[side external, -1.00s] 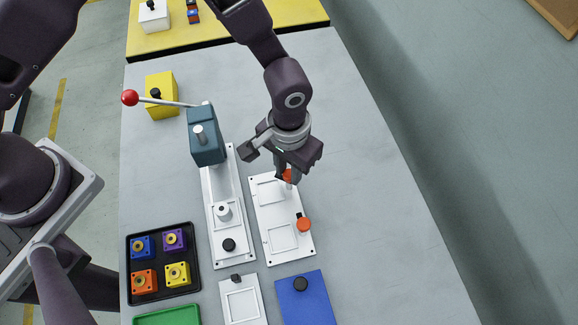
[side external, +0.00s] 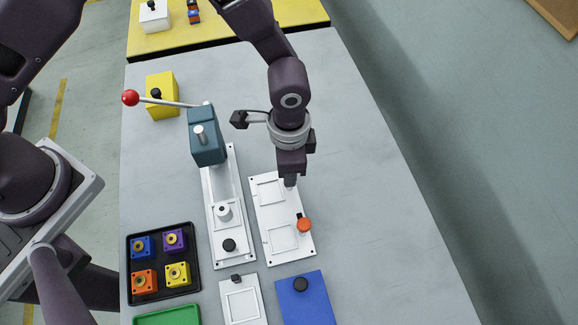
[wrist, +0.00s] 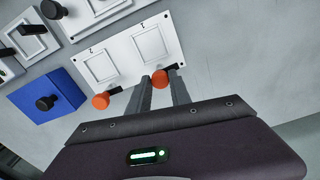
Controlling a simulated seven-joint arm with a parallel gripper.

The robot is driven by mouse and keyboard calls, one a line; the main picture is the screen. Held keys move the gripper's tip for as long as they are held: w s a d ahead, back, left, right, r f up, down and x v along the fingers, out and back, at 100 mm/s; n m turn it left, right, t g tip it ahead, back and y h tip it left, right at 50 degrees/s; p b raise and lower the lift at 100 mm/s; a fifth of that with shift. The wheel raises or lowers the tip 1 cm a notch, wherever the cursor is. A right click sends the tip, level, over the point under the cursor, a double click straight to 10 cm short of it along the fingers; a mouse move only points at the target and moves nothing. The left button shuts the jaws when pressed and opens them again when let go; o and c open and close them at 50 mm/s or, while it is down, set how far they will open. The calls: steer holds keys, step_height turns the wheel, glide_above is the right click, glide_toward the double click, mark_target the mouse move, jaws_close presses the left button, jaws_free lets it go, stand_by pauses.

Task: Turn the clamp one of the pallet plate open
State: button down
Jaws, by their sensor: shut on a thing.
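The white pallet plate (side external: 275,214) lies on the grey table with two square outlines. It also shows in the wrist view (wrist: 122,56). It carries two orange knob clamps with short black arms along its right edge. My gripper (side external: 290,184) points down over the far clamp and is shut on its orange knob (wrist: 160,79), between the two fingers. In the side view my gripper hides that knob. The near clamp (side external: 304,225) stands free; it also shows in the wrist view (wrist: 100,101).
The teal press (side external: 207,137) with a red-balled lever (side external: 130,97) stands left of the plate. A black tray (side external: 161,263) with coloured blocks is at the front left. A blue block (side external: 306,297) and a white plate (side external: 241,301) lie in front. The table's right side is clear.

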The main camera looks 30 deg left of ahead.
steer(key=shift+m, duration=0.5)
steer(key=c, duration=1.2)
jaws_free()
steer(key=shift+o, duration=0.2)
step_height(320, 180, up, 7)
steer(key=shift+r, duration=0.1)
